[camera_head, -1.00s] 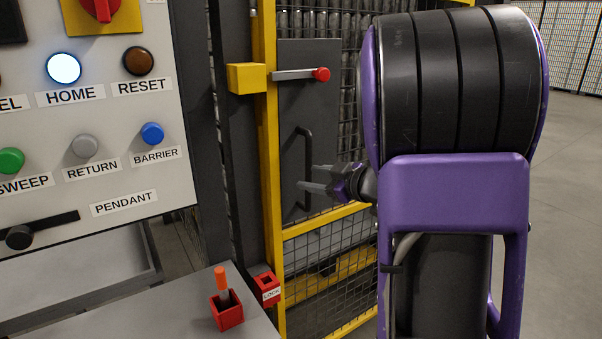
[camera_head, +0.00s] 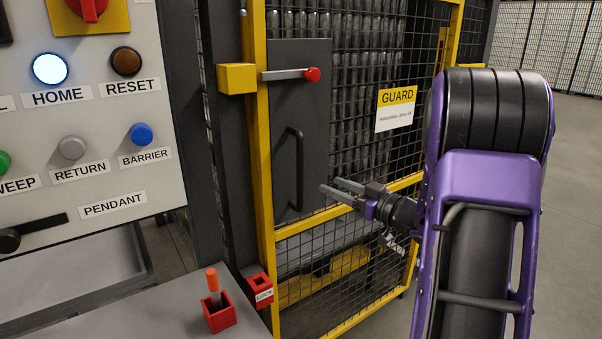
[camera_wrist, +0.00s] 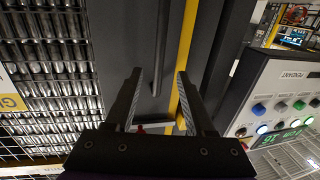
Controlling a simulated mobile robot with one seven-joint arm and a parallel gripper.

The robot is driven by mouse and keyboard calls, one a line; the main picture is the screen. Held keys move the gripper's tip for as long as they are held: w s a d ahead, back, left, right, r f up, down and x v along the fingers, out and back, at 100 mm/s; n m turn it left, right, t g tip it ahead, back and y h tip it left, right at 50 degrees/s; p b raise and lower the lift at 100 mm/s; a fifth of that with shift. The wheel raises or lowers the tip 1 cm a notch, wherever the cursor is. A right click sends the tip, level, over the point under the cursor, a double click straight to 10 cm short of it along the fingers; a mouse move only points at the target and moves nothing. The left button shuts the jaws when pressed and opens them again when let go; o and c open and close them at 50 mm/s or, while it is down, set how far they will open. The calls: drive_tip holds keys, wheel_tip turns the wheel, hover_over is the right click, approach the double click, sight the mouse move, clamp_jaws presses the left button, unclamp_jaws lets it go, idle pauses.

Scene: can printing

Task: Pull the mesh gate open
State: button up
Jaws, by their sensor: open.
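The mesh gate (camera_head: 398,70) has a yellow frame, a white and yellow GUARD sign and a dark grey plate (camera_head: 290,110) on its left side. A dark vertical pull handle (camera_head: 298,170) stands out from the plate. A grey latch bar with a red knob (camera_head: 312,75) reaches across from a yellow box on the post. The gate looks shut. My gripper (camera_head: 335,190) is open and empty, just right of the handle's lower part and apart from it. In the wrist view my open fingers (camera_wrist: 158,95) point toward the dark plate and the yellow post.
A control panel (camera_head: 75,150) with labelled buttons stands at the left. Below it, a shelf (camera_head: 150,310) bears a red holder with an orange-topped key (camera_head: 212,290). A red LOCK box (camera_head: 262,290) sits beside the gate post. Open floor (camera_head: 560,220) lies at the right.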

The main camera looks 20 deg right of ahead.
drive_tip(key=x, duration=1.2)
drive_tip(key=shift+a, duration=0.1)
clamp_jaws()
idle(1.0)
